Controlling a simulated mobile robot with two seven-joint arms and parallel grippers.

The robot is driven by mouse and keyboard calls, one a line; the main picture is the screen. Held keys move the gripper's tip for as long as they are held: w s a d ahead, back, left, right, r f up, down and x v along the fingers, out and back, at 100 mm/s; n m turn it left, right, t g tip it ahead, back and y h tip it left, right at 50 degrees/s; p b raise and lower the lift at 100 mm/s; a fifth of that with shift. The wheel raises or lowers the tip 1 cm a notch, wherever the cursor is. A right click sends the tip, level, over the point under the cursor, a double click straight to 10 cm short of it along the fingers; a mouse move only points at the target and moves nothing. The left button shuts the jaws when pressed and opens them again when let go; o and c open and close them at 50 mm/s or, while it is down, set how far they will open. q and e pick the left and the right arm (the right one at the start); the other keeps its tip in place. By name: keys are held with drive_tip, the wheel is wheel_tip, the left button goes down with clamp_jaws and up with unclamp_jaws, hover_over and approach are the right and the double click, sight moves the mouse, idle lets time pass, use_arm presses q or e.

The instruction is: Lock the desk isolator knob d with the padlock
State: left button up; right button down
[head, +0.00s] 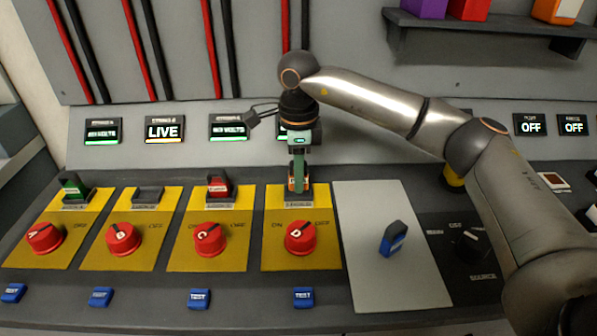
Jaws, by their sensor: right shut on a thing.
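The red knob D (300,237) sits on the rightmost yellow plate (275,260), its pointer line towards the upper right. My right gripper (298,185) points down at the bracket (300,201) behind knob D. It is shut on a small orange and dark thing, mostly hidden by the fingers; I cannot tell whether it is a padlock or whether it touches the bracket. A blue padlock-like piece with a dark top (393,238) stands on the grey mat (370,205), right of knob D. My left gripper is not in view.
Red knobs A (44,237), B (123,238) and C (210,238) stand left. A green padlock (72,186) and a red padlock (219,186) sit at brackets A and C; bracket B (147,196) looks empty. Blue TEST tabs (200,298) line the front. A black selector (469,243) stands right.

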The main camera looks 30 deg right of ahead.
drive_tip(key=shift+f, duration=0.2)
idle(0.4)
drive_tip(key=shift+p, duration=0.35)
idle(0.6)
drive_tip(key=shift+f, duration=0.3)
idle(0.4)
drive_tip(key=shift+r, duration=0.1)
drive_tip(key=shift+r+p, duration=0.5)
drive_tip(key=shift+r, duration=0.25)
idle(0.6)
